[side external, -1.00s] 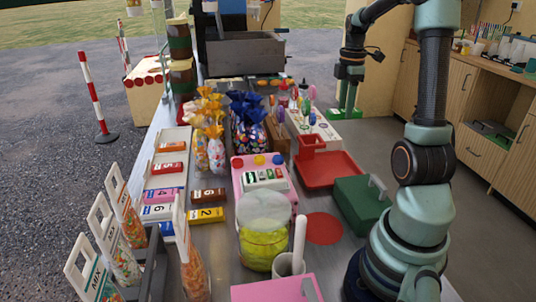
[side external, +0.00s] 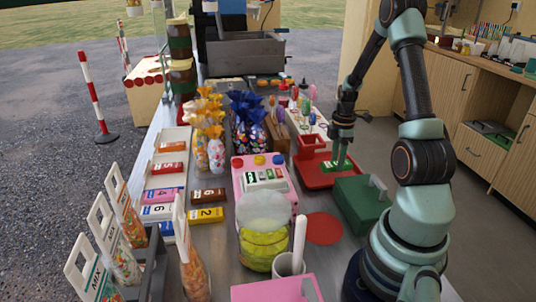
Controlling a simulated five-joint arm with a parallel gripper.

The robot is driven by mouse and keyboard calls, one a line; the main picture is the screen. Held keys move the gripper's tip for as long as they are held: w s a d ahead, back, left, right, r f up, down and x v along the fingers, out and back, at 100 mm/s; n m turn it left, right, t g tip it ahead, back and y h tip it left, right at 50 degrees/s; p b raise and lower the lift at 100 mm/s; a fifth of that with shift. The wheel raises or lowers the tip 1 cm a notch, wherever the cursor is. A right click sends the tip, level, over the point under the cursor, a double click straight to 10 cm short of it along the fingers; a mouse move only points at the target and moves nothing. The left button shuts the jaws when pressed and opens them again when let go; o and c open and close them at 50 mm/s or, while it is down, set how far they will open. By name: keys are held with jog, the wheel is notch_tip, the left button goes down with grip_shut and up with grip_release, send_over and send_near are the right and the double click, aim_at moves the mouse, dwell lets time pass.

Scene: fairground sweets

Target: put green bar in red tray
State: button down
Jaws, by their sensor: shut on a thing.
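The green bar (side external: 333,166), with a small white label, is held by my gripper (side external: 341,158). My gripper points down and is shut on the bar. The red tray (side external: 312,181) lies on the right side of the counter, with a raised block-like part at its far left. The bar is within the tray's outline, low over its floor. I cannot tell whether it touches the floor. The fingertips partly cover the bar.
A dark green box with a handle (side external: 360,200) stands just in front of the tray. A red disc (side external: 323,228) lies nearer.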

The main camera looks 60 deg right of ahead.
jog(key=shift+f, duration=0.8)
jog(key=shift+f, duration=0.15)
jog(key=shift+c, duration=2.1)
grip_release()
notch_tip(320, 180, up, 11)
jog(key=w+a+r+m+t, duration=0.1)
jog(key=w+a+r+m, duration=0.1)
jog(key=w+a+r, duration=0.35)
jog(key=s+a+r+m+t, duration=0.1)
jog(key=a+r+m+t, duration=0.1)
jog(key=a, duration=1.1)
jog(key=s+a+r+m+t, duration=0.1)
jog(key=a+r+m, duration=0.4)
jog(key=a, duration=0.8)
jog(key=shift+r+t, duration=0.25)
jog(key=shift+t, duration=0.55)
